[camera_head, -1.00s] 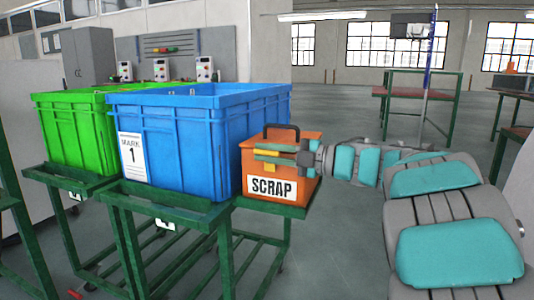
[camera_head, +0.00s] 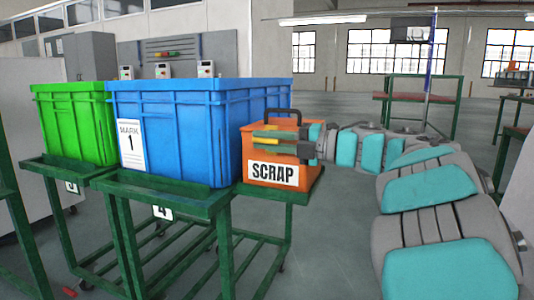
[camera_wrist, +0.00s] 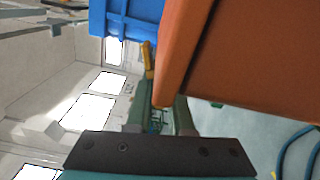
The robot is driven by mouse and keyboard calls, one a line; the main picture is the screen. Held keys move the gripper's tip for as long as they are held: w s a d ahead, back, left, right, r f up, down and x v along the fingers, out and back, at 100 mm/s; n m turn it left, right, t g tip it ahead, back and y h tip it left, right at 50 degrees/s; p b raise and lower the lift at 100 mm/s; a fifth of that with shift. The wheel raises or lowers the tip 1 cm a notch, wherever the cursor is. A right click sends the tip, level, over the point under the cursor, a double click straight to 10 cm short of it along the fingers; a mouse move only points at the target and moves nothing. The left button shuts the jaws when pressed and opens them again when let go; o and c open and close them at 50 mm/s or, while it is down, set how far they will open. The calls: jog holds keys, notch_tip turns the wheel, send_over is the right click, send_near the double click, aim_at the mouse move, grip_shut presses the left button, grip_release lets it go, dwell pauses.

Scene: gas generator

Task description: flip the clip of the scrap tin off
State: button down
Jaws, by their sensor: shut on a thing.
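The scrap tin (camera_head: 250,172) is an orange box with a dark top handle (camera_head: 284,113) and a white SCRAP label. It stands upright on a green stand, right of the blue crate. My gripper (camera_head: 264,140) reaches in from the right, its fingers across the tin's front above the label. In the wrist view the tin's orange wall (camera_wrist: 240,60) fills the upper right. The yellow clip (camera_wrist: 149,62) shows beside its edge, beyond my fingers (camera_wrist: 160,108). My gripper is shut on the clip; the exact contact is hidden.
The blue crate (camera_head: 170,135) is close against the tin's left side. A green crate (camera_head: 75,125) stands further left. Green metal stands (camera_head: 165,200) carry them. Open floor lies behind and right of the tin, with a table (camera_head: 415,98) further back.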

jog(key=n, duration=0.2)
jog(key=f+n+b, duration=0.1)
jog(key=shift+s+a+f+n, duration=0.1)
jog(key=shift+s+f+n, duration=0.1)
jog(key=shift+s+n, duration=0.2)
jog(key=shift+s+f+n, duration=0.1)
jog(key=shift+f+n, duration=0.25)
jog(key=shift+n, duration=0.7)
jog(key=shift+s+f+n, duration=0.1)
jog(key=shift+f+n, duration=0.25)
jog(key=shift+n, duration=0.7)
jog(key=shift+a, duration=0.1)
jog(key=c, duration=0.8)
grip_release()
jog(key=v, duration=0.7)
jog(key=shift+d, duration=0.4)
jog(key=shift+s, duration=0.1)
